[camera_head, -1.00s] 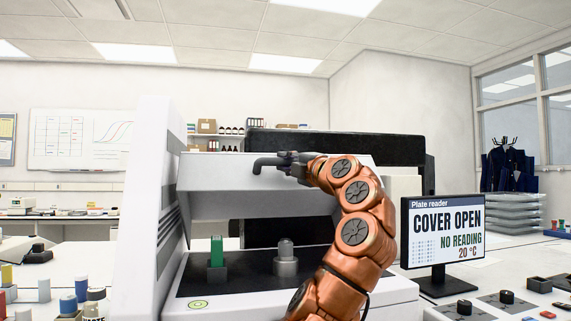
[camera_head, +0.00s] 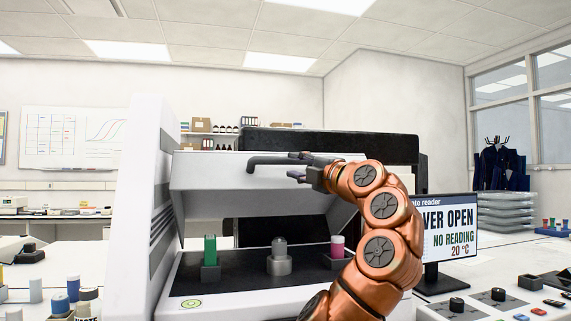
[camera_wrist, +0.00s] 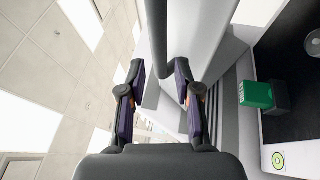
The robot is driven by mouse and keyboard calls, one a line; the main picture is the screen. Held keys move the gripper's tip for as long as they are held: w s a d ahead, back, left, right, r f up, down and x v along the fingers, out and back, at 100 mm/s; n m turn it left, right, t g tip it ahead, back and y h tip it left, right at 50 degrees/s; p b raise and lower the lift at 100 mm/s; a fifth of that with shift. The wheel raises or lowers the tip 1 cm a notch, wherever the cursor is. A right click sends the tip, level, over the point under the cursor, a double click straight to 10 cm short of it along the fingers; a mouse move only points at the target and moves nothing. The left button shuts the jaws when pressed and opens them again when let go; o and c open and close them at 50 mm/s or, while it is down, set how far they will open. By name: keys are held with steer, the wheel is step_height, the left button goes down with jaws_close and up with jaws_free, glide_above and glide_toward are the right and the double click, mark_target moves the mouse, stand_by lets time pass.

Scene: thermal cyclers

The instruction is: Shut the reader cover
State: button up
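The plate reader (camera_head: 150,215) stands open in front of me. Its pale cover (camera_head: 225,172) is raised and tilted above the dark deck (camera_head: 240,274). A dark bent handle (camera_head: 268,160) runs along the cover's front; it also shows in the wrist view (camera_wrist: 157,35). My gripper (camera_head: 298,167) is at the handle's right part. In the wrist view my gripper (camera_wrist: 159,75) has its fingers apart, with the handle between the fingertips and a gap on each side. The reader screen (camera_head: 450,230) is partly hidden by my arm; "VER OPEN", "NO READING" and "20 °C" are legible.
On the deck are a green block (camera_head: 210,249), a grey domed post (camera_head: 279,255) and a pink tube (camera_head: 337,245). Bottles and caps (camera_head: 72,287) stand at left. A panel with black knobs (camera_head: 498,294) lies at right.

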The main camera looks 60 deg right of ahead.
steer(key=shift+v, duration=2.5)
